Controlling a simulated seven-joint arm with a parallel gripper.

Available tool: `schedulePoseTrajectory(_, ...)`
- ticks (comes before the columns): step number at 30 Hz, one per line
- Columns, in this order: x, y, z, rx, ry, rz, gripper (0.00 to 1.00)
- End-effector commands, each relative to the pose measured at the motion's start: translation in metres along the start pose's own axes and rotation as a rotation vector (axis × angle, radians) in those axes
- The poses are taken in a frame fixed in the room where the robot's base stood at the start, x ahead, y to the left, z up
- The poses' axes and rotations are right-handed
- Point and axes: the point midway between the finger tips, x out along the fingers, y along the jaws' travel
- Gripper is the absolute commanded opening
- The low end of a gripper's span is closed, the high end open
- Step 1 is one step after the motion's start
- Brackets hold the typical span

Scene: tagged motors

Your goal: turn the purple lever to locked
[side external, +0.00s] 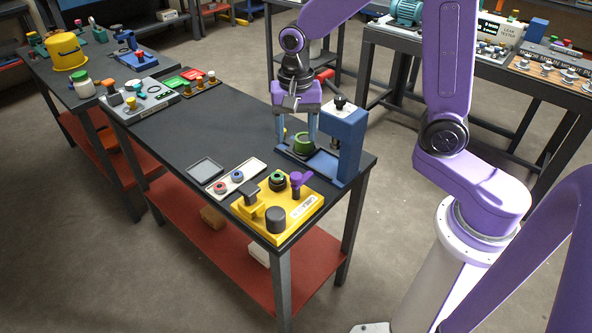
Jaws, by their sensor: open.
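The purple lever (299,180) stands on the right part of a yellow fixture (285,225) near the table's front end. Its handle is tilted. My gripper (299,140) points down over the base of a blue press behind the yellow fixture. Its two fingers are apart, one on each side of a green ring-shaped part (304,143). I cannot tell whether they touch it. My gripper is well apart from the purple lever.
The blue press (346,145) stands close at my gripper's right. On the yellow fixture are a dark cylinder (276,219) and a yellow-and-black clamp. A white tray (237,178) with two rings and a grey tray (205,170) lie to the left. The table's middle is clear.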

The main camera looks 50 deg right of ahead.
Motion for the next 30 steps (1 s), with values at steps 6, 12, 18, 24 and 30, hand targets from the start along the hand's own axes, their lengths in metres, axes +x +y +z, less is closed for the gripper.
schedulePoseTrajectory(6,0.042,0.001,0.0,-0.001,-0.003,0.006,0.59)
schedulePoseTrajectory(12,0.074,0.001,0.0,-0.001,-0.002,0.006,0.59)
schedulePoseTrajectory(18,0.1,0.001,0.001,-0.002,-0.002,0.004,0.59)
schedulePoseTrajectory(24,0.116,0.001,0.0,0.0,-0.001,0.001,0.59)
schedulePoseTrajectory(30,0.12,0.0,0.0,-0.001,0.0,-0.001,0.59)
